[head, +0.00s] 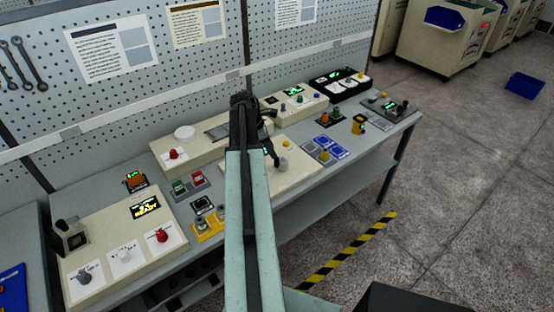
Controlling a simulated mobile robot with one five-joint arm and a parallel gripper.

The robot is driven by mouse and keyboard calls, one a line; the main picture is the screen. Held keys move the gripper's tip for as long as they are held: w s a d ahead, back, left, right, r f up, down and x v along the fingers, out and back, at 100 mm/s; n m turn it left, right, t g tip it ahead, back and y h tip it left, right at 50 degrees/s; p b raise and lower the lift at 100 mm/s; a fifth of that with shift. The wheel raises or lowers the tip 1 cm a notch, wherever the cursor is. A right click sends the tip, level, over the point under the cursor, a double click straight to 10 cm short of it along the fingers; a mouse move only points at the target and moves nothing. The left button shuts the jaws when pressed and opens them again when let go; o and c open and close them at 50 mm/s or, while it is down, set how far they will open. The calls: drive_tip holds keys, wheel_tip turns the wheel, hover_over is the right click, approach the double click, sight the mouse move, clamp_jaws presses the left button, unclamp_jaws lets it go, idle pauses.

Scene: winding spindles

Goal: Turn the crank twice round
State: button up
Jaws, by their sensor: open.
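My arm reaches up the middle of the head view, and my gripper (275,158) hangs at its far end, pointing down over a beige panel box (299,183) on the bench. The gripper is small and dark here; it is open, with nothing seen between its fingers. A grey round knob (283,165) stands on that box just below and right of the fingertips. It may be the crank's handle, but I cannot tell. Whether the fingers touch it is unclear. My arm hides the left part of this box and any crank arm there.
The bench (365,143) carries other panels: a box with a red knob (161,236) at left, one with a green display (293,91) behind, and a yellow device (359,124) at right. A pegboard stands behind. Open floor (450,200) lies right, with a blue bin (524,85).

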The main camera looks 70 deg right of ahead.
sight(277, 159)
drive_tip(key=b+x, duration=0.2)
drive_tip(key=x, duration=0.1)
drive_tip(key=b+x, duration=0.3)
drive_tip(key=shift+w+f, duration=0.1)
drive_tip(key=shift+f, duration=0.25)
drive_tip(key=shift+s+d+f+b, duration=0.1)
drive_tip(key=shift+s+f+b, duration=0.2)
drive_tip(key=shift+b, duration=0.3)
drive_tip(key=shift+r, duration=0.1)
clamp_jaws()
drive_tip(key=shift+d, duration=0.1)
drive_tip(key=shift+w, duration=0.1)
